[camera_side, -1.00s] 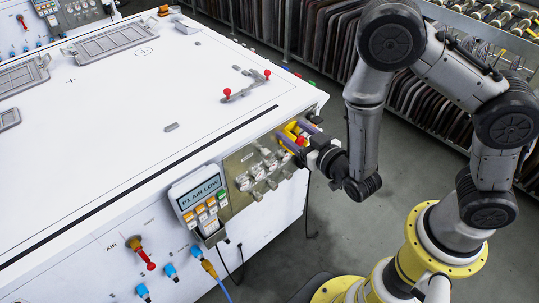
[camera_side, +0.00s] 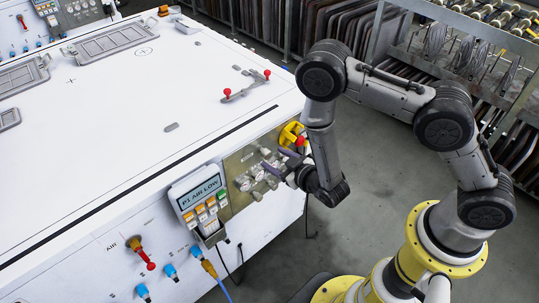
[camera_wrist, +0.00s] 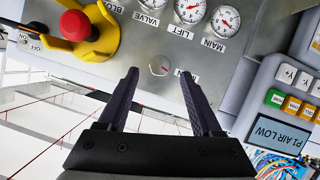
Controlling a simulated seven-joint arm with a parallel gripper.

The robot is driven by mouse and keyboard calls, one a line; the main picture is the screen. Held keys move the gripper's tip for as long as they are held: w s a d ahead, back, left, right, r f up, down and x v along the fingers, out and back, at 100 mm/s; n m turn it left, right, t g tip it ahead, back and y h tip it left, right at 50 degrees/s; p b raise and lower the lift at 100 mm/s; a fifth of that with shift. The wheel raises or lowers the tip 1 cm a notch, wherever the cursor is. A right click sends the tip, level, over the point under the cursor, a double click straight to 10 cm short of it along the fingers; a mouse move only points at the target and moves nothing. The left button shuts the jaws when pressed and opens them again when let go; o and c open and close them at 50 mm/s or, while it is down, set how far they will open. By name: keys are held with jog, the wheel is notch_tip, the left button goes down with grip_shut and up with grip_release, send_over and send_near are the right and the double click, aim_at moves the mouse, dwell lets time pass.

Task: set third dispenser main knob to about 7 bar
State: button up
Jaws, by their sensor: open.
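My gripper (camera_wrist: 159,75) is open and empty, with its two dark fingers pointing at the grey control panel. A small round knob (camera_wrist: 158,68) with a red mark shows between the fingertips in the wrist view. The fingers appear apart from it. A label beside the knob is partly hidden by one finger. White dial gauges (camera_wrist: 225,20) sit along the panel, with labels MAIN, LIFT and VALVE. In the side view my gripper (camera_side: 280,163) is in front of the panel (camera_side: 240,163) and covers some of its knobs. The needle readings are too small to tell.
A red button (camera_wrist: 74,25) in a yellow guard stands out from the panel, near the fingers. A pendant with the display P1 AIR LOW (camera_side: 202,191) hangs on the panel's other side. A cable (camera_side: 226,288) hangs below it. The floor beside the bench is free.

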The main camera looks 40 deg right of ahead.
aim_at(269, 155)
jog(key=shift+x, duration=1.85)
grip_shut()
